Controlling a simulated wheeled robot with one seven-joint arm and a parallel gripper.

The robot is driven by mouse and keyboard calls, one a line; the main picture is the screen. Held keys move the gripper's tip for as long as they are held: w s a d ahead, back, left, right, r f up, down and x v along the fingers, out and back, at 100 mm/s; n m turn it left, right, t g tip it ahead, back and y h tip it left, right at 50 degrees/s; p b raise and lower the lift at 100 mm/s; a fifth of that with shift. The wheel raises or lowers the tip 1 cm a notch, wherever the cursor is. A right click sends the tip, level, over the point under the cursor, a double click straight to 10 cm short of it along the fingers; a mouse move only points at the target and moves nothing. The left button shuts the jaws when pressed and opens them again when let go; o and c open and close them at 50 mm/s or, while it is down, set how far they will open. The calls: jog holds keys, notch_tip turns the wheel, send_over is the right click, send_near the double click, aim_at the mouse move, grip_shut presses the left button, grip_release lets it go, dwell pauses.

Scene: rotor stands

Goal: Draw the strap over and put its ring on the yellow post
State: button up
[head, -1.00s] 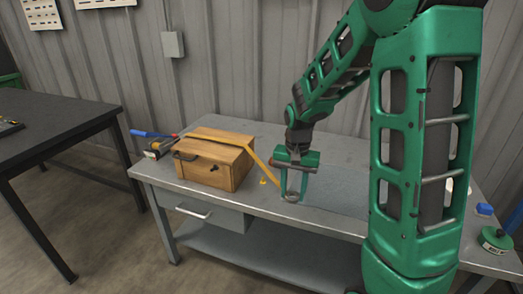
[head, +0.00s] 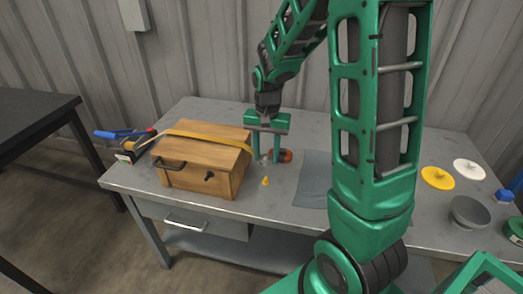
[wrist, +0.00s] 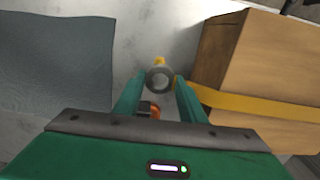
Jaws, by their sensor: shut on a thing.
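The yellow strap (head: 205,137) lies over the lid of a wooden box (head: 200,167) and runs down the box's right side to my gripper (head: 265,160). In the wrist view the strap (wrist: 250,104) reaches the fingertips from the right. My gripper (wrist: 160,82) is shut on the strap's grey ring (wrist: 160,79). The small yellow post (head: 265,181) stands on the bench, right of the box's front corner. My gripper is behind the post in the head view. In the wrist view the post (wrist: 159,61) shows just beyond the ring, which is not around it.
An orange and black object (head: 286,155) lies close beside my gripper. A grey mat (head: 314,180) lies to the right. Blue- and red-handled tools (head: 130,143) are left of the box. A yellow disc (head: 437,178), white disc (head: 469,169) and grey bowl (head: 469,212) are at the right.

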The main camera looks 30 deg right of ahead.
send_over(266, 177)
jog(key=shift+w+d+f, duration=0.1)
jog(key=shift+w+f, duration=0.05)
jog(key=shift+f, duration=2.15)
jog(key=shift+f, duration=2.15)
jog(key=o, duration=1.6)
jog(key=shift+c, duration=0.2)
notch_tip(266, 177, up, 9)
dwell(1.0)
